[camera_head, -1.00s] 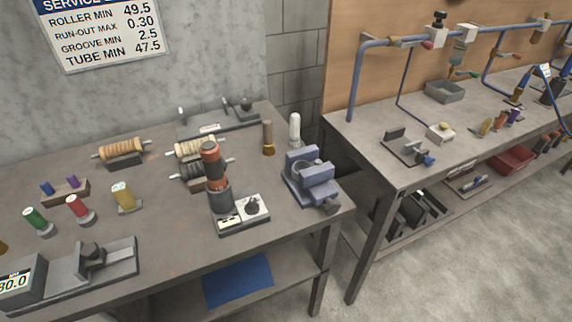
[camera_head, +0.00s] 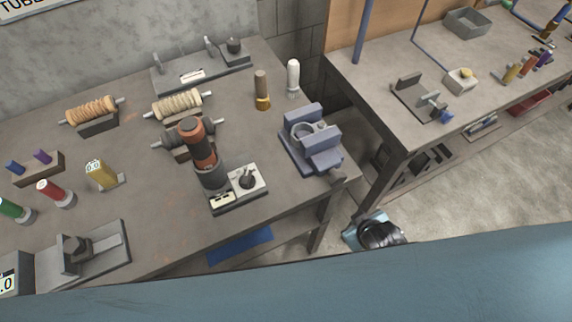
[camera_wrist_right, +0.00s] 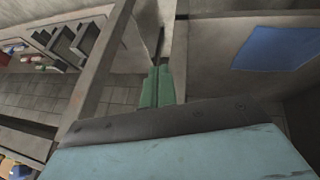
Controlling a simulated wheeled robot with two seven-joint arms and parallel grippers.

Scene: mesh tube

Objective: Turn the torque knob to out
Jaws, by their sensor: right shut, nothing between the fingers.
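A black knob (camera_head: 247,178) sits on a white panel at the foot of an upright orange and dark-grey tool (camera_head: 202,150) on the left bench. I take it to be the torque knob; its markings are too small to read. My right gripper's green fingers (camera_wrist_right: 157,87) are closed together and empty in the right wrist view. They point at the underside of the bench, near a leg, well away from the knob. In the head view, a blue and black part of mine shows beyond the bench's front right corner. My left gripper is not in view.
A blue-grey vise (camera_head: 312,145) stands right of the panel. Spools on stands, such as a tan one (camera_head: 178,104), and coloured pieces lie behind and left. A second bench (camera_head: 400,100) stands to the right. A blue mat (camera_wrist_right: 275,47) lies on the lower shelf.

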